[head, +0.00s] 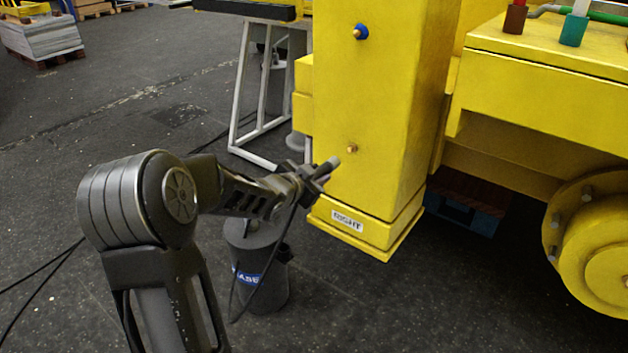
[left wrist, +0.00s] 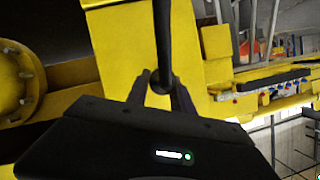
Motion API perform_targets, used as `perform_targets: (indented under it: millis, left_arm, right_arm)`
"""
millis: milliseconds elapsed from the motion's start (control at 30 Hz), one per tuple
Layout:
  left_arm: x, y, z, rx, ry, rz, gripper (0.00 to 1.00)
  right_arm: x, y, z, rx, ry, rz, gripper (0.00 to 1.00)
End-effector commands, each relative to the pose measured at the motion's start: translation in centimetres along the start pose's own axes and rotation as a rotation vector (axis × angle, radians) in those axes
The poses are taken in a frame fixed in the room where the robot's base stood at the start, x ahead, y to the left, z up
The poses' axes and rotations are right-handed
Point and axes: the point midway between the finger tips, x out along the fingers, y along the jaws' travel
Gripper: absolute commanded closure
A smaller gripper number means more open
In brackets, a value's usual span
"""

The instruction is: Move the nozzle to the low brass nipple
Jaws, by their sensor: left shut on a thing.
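The low brass nipple (head: 351,149) sticks out of the yellow boom post's front face, above the RIGHT label (head: 347,220). The nozzle's tip points up and right and appears just left of and below the brass nipple in the head view; the depth gap is unclear. My right gripper is not in view.
A dark hose (head: 283,240) hangs from the gripper beside a grey drum (head: 262,270). A blue-collared nipple (head: 360,31) sits higher on the yellow post (head: 390,90). A yellow hub (head: 598,260) is at right. Floor at left is mostly clear.

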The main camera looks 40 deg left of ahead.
Motion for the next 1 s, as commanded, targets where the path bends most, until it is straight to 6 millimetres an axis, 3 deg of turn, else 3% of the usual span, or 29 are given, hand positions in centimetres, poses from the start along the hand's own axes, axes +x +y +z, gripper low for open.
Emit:
perform_targets:
  millis: [367, 1000]
  left_arm:
    - [0.6, 0.0, -0.3, 0.0, 0.002, 0.0, 1.0]
    - [4.5, 0.0, -2.0, 0.0, 0.002, -0.001, 1.0]
  right_arm:
    - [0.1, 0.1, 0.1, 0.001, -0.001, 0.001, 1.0]
    - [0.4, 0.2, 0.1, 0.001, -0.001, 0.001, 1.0]
